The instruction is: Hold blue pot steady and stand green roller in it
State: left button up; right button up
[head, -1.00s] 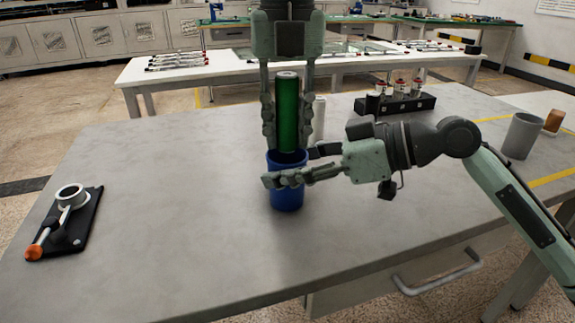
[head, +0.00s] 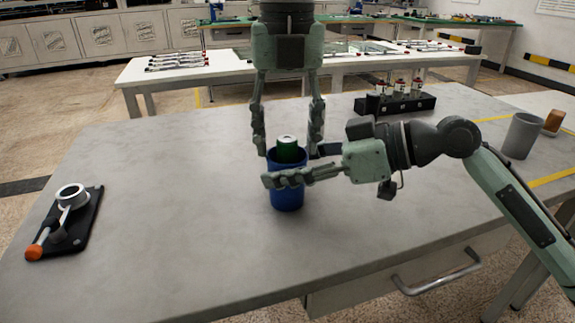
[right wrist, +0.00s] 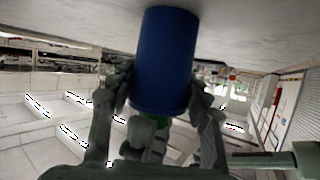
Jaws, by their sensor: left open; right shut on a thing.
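The blue pot (head: 287,196) stands upright on the grey table. My right gripper (head: 290,172) comes in from the right and is shut around the pot's upper part. In the right wrist view the blue pot (right wrist: 163,60) sits between its two fingers. The green roller (head: 289,150) stands inside the pot, with only its top part and pale end showing above the rim. Its lower part is hidden by the pot. My left gripper (head: 288,142) points down from above, open, its fingers apart on either side of the roller top and clear of it.
A black fixture with a ring and orange-tipped lever (head: 66,222) lies at the table's left. A black rack with several red-and-white items (head: 396,103) stands at the back right. A grey cup (head: 523,136) is at far right. The table's front left (head: 170,240) is clear.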

pick_arm(q)
notch_tip(320, 180, up, 12)
dwell(0.5)
pick_arm(e)
jog(key=o, duration=1.2)
